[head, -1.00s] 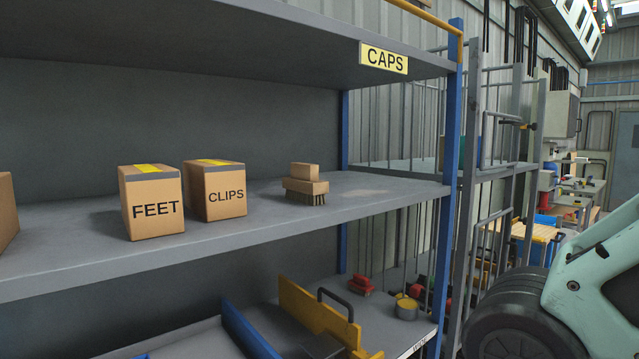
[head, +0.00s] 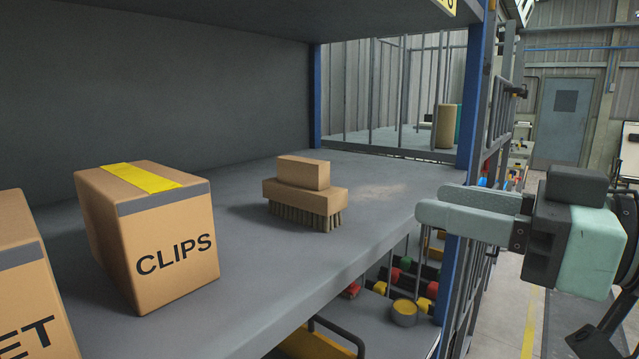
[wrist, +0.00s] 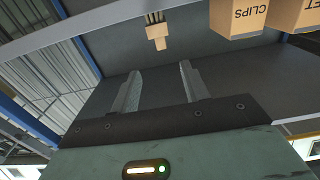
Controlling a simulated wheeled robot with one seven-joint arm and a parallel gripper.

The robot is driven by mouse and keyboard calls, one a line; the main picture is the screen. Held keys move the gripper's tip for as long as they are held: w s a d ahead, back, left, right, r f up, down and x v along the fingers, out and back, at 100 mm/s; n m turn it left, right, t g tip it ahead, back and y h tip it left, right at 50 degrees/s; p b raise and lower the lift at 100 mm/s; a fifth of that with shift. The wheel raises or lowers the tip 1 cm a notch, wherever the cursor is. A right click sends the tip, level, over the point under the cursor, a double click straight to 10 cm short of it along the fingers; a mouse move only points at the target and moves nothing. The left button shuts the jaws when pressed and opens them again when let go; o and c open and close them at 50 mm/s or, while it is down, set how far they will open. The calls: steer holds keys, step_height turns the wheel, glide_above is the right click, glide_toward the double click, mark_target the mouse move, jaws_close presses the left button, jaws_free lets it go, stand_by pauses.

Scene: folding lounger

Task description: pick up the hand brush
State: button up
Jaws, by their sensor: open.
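The hand brush (head: 304,194) has a tan wooden block, a smaller block on top as a grip, and dark bristles below. It stands bristles down on the grey middle shelf (head: 240,275), right of the CLIPS box. It also shows in the wrist view (wrist: 157,36), beyond the fingers. My gripper (head: 420,207) is to the right of the brush, near the shelf's front edge and apart from the brush. In the wrist view my gripper (wrist: 160,88) has its two fingers spread with nothing between them.
The CLIPS box (head: 150,235) stands left of the brush, and another box (head: 30,290) is at the lower left. A blue post (head: 475,95) rises behind my gripper. The shelf between brush and gripper is clear. A lower shelf holds a yellow tin (head: 404,313) and small coloured items.

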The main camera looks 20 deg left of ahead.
mark_target(324, 177)
steer(key=p+x, duration=0.6)
steer(key=x, duration=0.6)
steer(key=shift+p, duration=0.4)
steer(key=p+x, duration=0.3)
steer(key=x, duration=0.1)
steer(key=shift+s+r+p, duration=0.1)
steer(key=shift+r+p, duration=0.05)
steer(key=shift+p, duration=0.2)
steer(key=shift+w+a+f, duration=0.2)
steer(key=shift+w+a, duration=0.05)
steer(key=shift+a, duration=0.25)
steer(key=shift+c, duration=0.3)
jaws_close()
